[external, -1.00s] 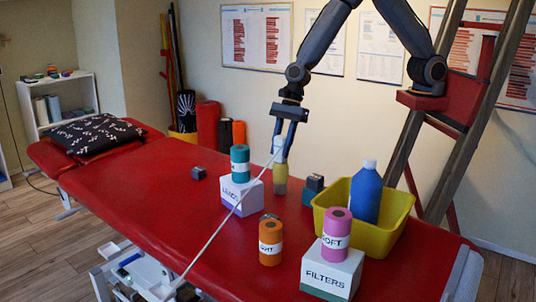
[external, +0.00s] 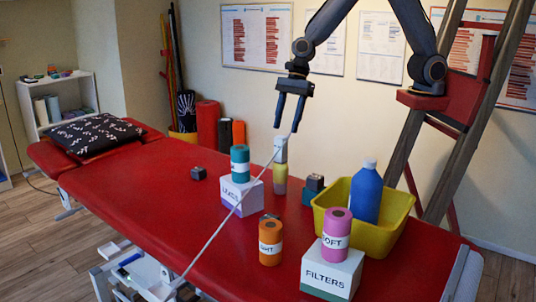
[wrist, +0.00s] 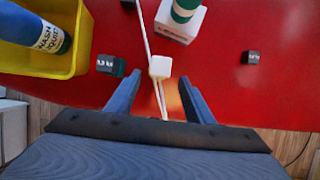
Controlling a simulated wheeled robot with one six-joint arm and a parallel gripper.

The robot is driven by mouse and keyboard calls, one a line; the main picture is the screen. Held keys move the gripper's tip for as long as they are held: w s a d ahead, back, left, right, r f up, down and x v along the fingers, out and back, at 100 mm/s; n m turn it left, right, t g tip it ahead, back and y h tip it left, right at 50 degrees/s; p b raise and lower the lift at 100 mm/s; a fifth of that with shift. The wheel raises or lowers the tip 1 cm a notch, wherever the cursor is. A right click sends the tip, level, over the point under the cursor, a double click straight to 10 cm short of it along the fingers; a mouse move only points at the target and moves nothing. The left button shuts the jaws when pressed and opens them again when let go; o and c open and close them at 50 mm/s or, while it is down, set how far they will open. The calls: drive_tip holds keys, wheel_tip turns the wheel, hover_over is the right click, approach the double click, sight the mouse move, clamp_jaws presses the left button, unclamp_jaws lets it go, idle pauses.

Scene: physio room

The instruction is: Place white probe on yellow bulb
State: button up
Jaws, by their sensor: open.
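The white probe (external: 280,150) stands upright on top of the yellow bulb (external: 280,186) on the red table, with its pale cord running down to the table's front edge. In the wrist view the probe's white top (wrist: 160,67) shows between and just beyond my fingertips; the bulb is hidden under it. My gripper (external: 287,128) is open and empty, pointing down just above the probe. Its two fingers also show in the wrist view (wrist: 160,84), apart with nothing held.
A teal roll (external: 240,163) on a white box (external: 238,200) stands left of the bulb. A dark block (external: 313,184) and a yellow bin (external: 393,235) with a blue bottle (external: 367,192) are right. Orange (external: 270,240) and pink (external: 336,229) rolls stand in front.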

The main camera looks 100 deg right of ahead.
drive_tip(key=s+d+n+g+h, duration=0.1)
drive_tip(key=s+d+n, duration=0.4)
drive_tip(key=s+n, duration=0.7)
drive_tip(key=s+d+n+g+h, duration=0.1)
drive_tip(key=s+d+n, duration=0.5)
drive_tip(key=s+n, duration=0.6)
drive_tip(key=n+h, duration=0.1)
drive_tip(key=n, duration=0.2)
drive_tip(key=shift+s, duration=0.2)
drive_tip(key=shift+f, duration=0.1)
